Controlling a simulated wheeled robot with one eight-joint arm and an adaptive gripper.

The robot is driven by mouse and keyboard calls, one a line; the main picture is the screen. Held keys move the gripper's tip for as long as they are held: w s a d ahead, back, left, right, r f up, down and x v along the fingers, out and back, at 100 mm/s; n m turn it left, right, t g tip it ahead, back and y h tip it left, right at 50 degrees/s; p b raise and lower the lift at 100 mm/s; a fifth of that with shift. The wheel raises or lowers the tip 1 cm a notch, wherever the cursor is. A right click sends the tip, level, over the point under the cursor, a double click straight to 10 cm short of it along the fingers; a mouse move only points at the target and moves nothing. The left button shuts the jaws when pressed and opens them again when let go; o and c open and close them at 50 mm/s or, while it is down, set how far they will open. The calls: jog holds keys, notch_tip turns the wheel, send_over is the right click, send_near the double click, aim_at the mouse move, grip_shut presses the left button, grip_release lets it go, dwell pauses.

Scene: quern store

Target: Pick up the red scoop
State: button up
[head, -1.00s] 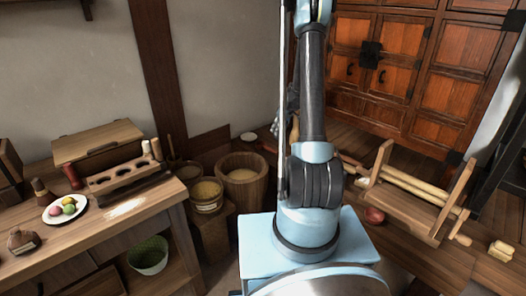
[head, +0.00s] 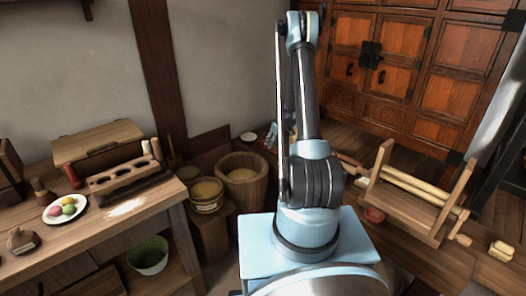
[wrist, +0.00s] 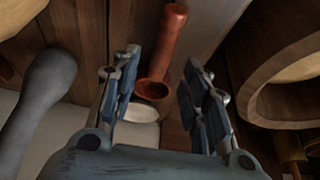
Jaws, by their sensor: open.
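The red scoop shows in the wrist view, with a red-brown handle (wrist: 168,42) pointing to the top and a small round bowl (wrist: 152,89) at its lower end. My gripper (wrist: 162,62) is open, its two fingers apart on either side of the scoop in that picture. I see no contact between finger and scoop, and the depth between them is hard to tell. In the head view my gripper is mostly hidden behind my arm, and I cannot make out the scoop there.
A white dish (wrist: 141,111) lies by the scoop's bowl, and a wooden tub (wrist: 262,92) stands to the right. A dark grey rounded object (wrist: 38,105) is at the left. In the head view the tub (head: 243,180) stands near a smaller bucket (head: 206,196) and the left bench (head: 130,215).

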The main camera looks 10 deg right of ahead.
aim_at(267, 149)
jog(key=shift+x, duration=2.6)
jog(key=shift+a+f, duration=0.1)
jog(key=shift+f, duration=0.15)
grip_shut()
